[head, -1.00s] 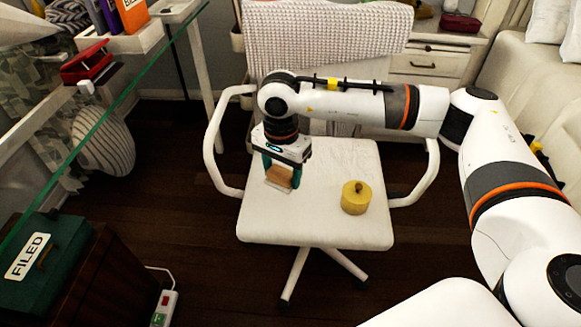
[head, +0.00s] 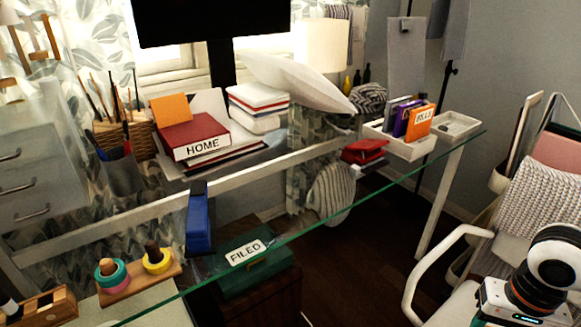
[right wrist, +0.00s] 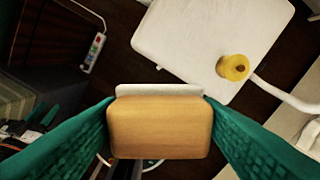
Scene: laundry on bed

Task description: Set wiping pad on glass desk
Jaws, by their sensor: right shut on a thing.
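The wiping pad (right wrist: 158,130), a tan block with a white underside, is between the green fingers of my right gripper (right wrist: 158,102) in the right wrist view. The gripper is shut on it and holds it clear of the chair seat. In the head view only my right wrist shows at the lower right; its fingers and the pad are out of frame. The glass desk (head: 340,206), with a green front edge, runs diagonally across the head view. My left gripper is not in view.
A red HOME book (head: 203,137), a blue stapler-like object (head: 199,220), a white tray (head: 408,148) and a ring toy (head: 112,272) are around the desk. Glass near the front edge looks partly clear.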

